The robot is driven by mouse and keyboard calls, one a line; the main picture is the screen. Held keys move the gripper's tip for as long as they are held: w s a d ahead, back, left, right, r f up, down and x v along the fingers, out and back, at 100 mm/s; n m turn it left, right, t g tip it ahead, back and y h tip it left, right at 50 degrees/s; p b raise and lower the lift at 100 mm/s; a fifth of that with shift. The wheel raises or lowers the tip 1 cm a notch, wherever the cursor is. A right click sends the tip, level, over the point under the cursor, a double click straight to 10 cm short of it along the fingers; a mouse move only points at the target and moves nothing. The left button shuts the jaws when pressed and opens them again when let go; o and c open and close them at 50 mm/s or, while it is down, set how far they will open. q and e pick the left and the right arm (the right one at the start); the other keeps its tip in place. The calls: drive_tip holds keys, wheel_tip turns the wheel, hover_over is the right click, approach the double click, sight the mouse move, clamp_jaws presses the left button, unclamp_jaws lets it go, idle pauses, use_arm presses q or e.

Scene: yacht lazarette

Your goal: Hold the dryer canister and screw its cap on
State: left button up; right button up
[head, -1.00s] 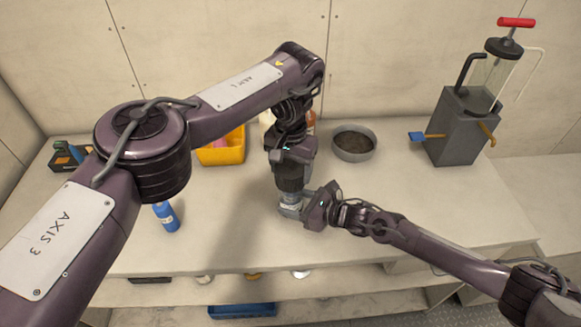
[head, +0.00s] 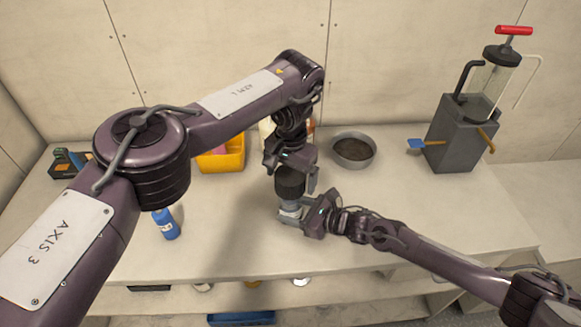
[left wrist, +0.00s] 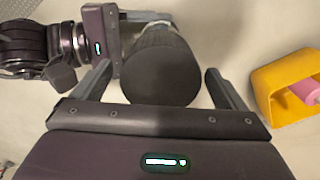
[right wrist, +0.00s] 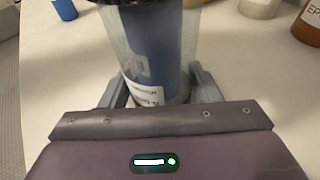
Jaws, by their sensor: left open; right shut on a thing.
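The dryer canister (head: 291,210) stands upright on the bench. In the right wrist view its clear body shows blue contents (right wrist: 155,45) and a white label. The black ribbed cap (head: 290,184) sits on its top; the left wrist view shows its dark round top (left wrist: 160,70). I cannot tell how tight it is. My right gripper (head: 292,220) is shut on the canister's lower body. My left gripper (head: 297,178) is open above and around the cap, one finger on each side, with gaps showing in the left wrist view.
A yellow bin (head: 222,155) with a pink item, a round grey pan (head: 353,150) and a grey pump unit (head: 455,135) stand toward the back. The bench front right is clear. A shelf below holds a blue tray (head: 240,319).

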use_arm(q)
wheel_tip(320, 180, up, 12)
idle(0.4)
drive_tip(key=shift+f, duration=0.1)
use_arm(e)
drive_tip(key=o, duration=1.4)
drive_tip(key=shift+o, duration=0.2)
drive_tip(key=v, duration=1.2)
drive_tip(key=shift+s, duration=0.1)
